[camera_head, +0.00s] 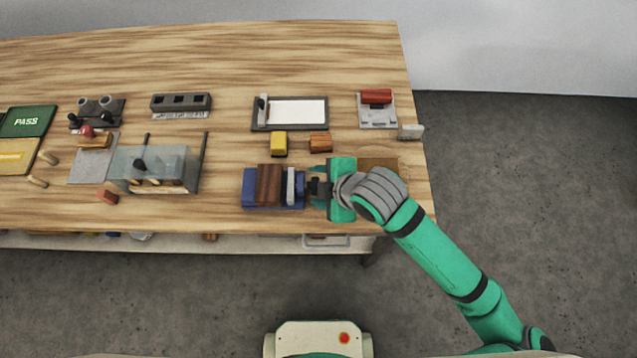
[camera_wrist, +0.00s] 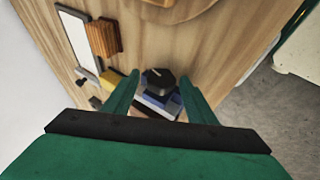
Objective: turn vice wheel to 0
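The vice (camera_head: 250,198) is blue, with a brown wooden block (camera_head: 269,184) and a light grey jaw (camera_head: 291,186). It stands near the table's front edge. Its black wheel (camera_wrist: 160,79) faces my camera in the wrist view, with a thin pale mark on its face. My gripper (camera_head: 319,188) is at the vice's right side, level with the wheel. It is open, with one green finger on each side of the wheel and gaps between. I cannot tell how far the fingertips reach along it. In the head view my gripper partly hides the wheel.
A yellow block (camera_head: 279,143) and an orange-brown wooden block (camera_head: 320,142) lie behind the vice. A white-topped tray (camera_head: 297,111) and a grey fixture with a red part (camera_head: 377,97) stand farther back. A clear-walled box (camera_head: 152,168) stands left. Bare table lies between it and the vice.

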